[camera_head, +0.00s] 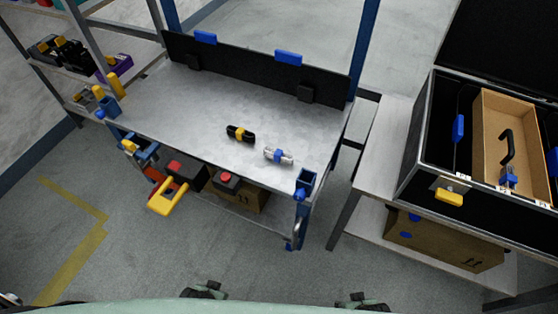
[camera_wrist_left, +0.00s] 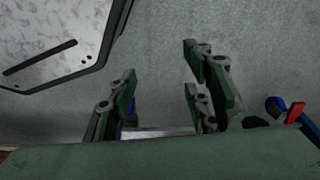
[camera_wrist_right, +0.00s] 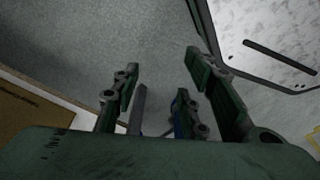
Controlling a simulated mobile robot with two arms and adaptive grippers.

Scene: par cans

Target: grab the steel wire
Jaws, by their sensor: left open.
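A silvery-white bundle with a blue band (camera_head: 278,156), which looks like the steel wire, lies on the metal workbench (camera_head: 190,105) near its front right corner. A black bundle with yellow bands (camera_head: 240,133) lies just left of and behind it. My left gripper (camera_head: 204,290) is at the bottom of the head view, well short of the bench. It is open and empty in the left wrist view (camera_wrist_left: 160,90). My right gripper (camera_head: 362,302) is at the bottom right, also away from the bench. Its fingers are apart and empty in the right wrist view (camera_wrist_right: 160,88).
A black case (camera_head: 415,150) with a cardboard tray stands open on the right-hand table. Yellow, red and blue tools (camera_head: 168,190) hang at the bench's front left. A blue corner piece (camera_head: 305,183) rises near the wire. Most of the bench top is bare.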

